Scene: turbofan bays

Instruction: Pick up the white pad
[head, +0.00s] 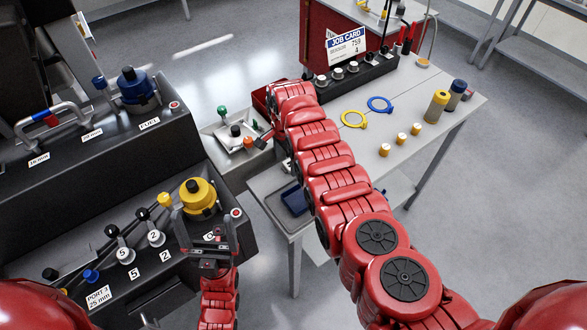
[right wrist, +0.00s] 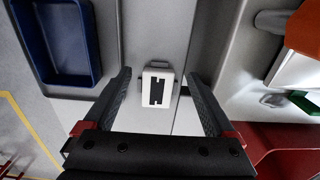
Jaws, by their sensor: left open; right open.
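The white pad (right wrist: 158,72) shows in the right wrist view as a small white block with a dark marking on its face and a small loop at its top end. It lies on a light grey surface. My right gripper (right wrist: 159,80) is open, with its fingers on either side of the pad in the picture and a gap on both sides; I cannot tell the height between them. In the head view I cannot make the pad out near my right arm. My left gripper (head: 206,226) is open and empty, near the yellow knob (head: 198,194) on the black console.
A blue tray (right wrist: 92,45) is left of the pad and a red bin (right wrist: 285,150) to the right. In the head view, the grey table (head: 450,110) carries yellow and blue rings, small cylinders and a job card (head: 346,46). The black console (head: 110,140) stands left.

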